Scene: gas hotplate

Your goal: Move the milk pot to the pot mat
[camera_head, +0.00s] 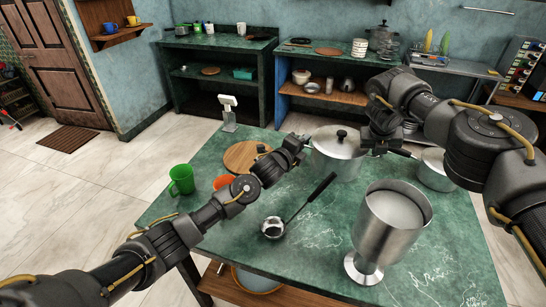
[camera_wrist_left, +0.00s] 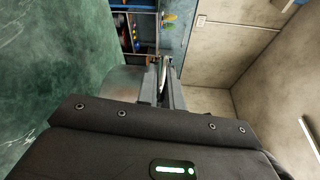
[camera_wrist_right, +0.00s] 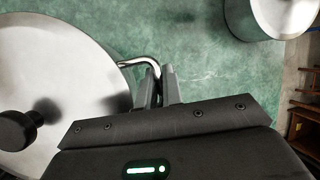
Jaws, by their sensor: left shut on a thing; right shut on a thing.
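A silver lidded pot (camera_head: 337,158) with a black lid knob is at the far side of the green table; I take it as the milk pot. It fills the left of the right wrist view (camera_wrist_right: 70,70). My left gripper (camera_head: 304,144) is shut on its left handle, partly seen in the left wrist view. My right gripper (camera_head: 366,146) is shut on its right handle, a bent metal loop (camera_wrist_right: 142,62) in the right wrist view. I cannot tell if the pot's base touches the table. A round wooden board (camera_head: 240,158), likely the pot mat, lies left of the pot.
A small pot (camera_head: 436,172) stands right of the lidded pot. A tall metal cup (camera_head: 388,232) is at front right. A ladle (camera_head: 273,228), a green mug (camera_head: 182,180) and an orange item (camera_head: 223,182) are on the table (camera_head: 310,262). A white device (camera_head: 229,114) stands behind the board.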

